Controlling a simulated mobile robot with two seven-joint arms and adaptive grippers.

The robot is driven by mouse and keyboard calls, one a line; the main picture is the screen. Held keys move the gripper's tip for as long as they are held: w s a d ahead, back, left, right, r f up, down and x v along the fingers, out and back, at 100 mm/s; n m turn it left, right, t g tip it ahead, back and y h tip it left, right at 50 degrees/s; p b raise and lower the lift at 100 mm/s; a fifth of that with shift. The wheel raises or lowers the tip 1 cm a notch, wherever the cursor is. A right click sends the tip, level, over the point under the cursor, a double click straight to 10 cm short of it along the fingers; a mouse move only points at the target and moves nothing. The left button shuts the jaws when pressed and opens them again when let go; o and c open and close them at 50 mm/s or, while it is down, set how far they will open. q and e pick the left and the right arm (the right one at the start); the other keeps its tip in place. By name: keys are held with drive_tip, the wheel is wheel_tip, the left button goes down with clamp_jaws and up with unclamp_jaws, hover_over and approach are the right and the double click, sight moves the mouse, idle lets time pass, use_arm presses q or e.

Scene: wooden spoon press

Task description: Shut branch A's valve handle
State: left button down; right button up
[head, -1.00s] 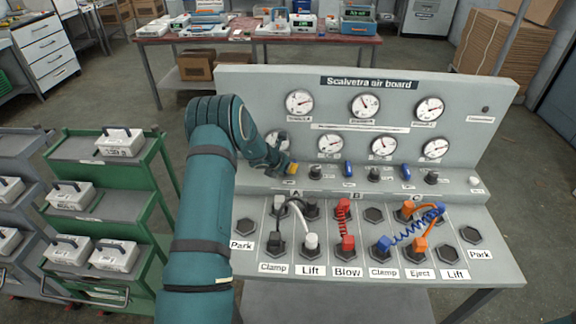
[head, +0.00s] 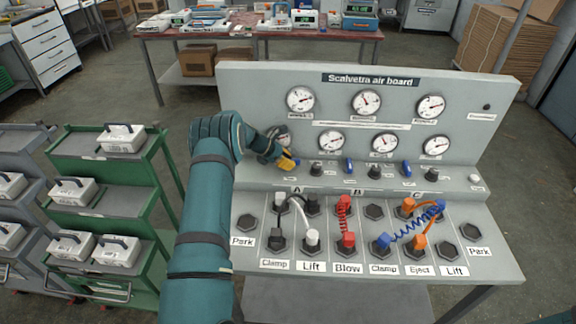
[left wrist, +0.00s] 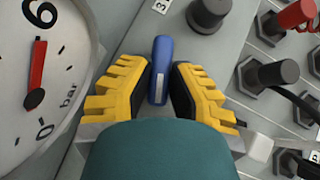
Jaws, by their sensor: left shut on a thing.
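The Scalvetra air board (head: 500,110) has a ledge carrying knobs and blue valve handles. My left gripper (head: 288,160) is at the ledge above the letter A (head: 297,190), below the lower left gauge. In the left wrist view, branch A's blue valve handle (left wrist: 161,58) stands between the yellow finger pads of the left gripper (left wrist: 160,82), which is shut on it. In the head view the gripper hides this handle. The blue handles of branch B (head: 348,166) and branch C (head: 407,169) show farther right. My right gripper is not in view.
A black knob (head: 316,169) stands close right of the gripper. Below are hose plugs, with a red hose (head: 343,212) and a blue coiled hose (head: 410,227). A gauge (left wrist: 35,85) lies close left of the fingers in the wrist view. A green cart (head: 110,205) stands left.

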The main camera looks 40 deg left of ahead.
use_arm(q)
drive_tip(key=shift+f+m+g+h+b, duration=0.1)
drive_tip(key=shift+m+g+h+b, duration=0.25)
drive_tip(key=shift+m+b, duration=0.25)
drive_tip(key=shift+d, duration=0.1)
drive_tip(key=c, duration=0.9)
unclamp_jaws()
drive_tip(key=shift+w, duration=0.1)
drive_tip(key=shift+o, duration=0.2)
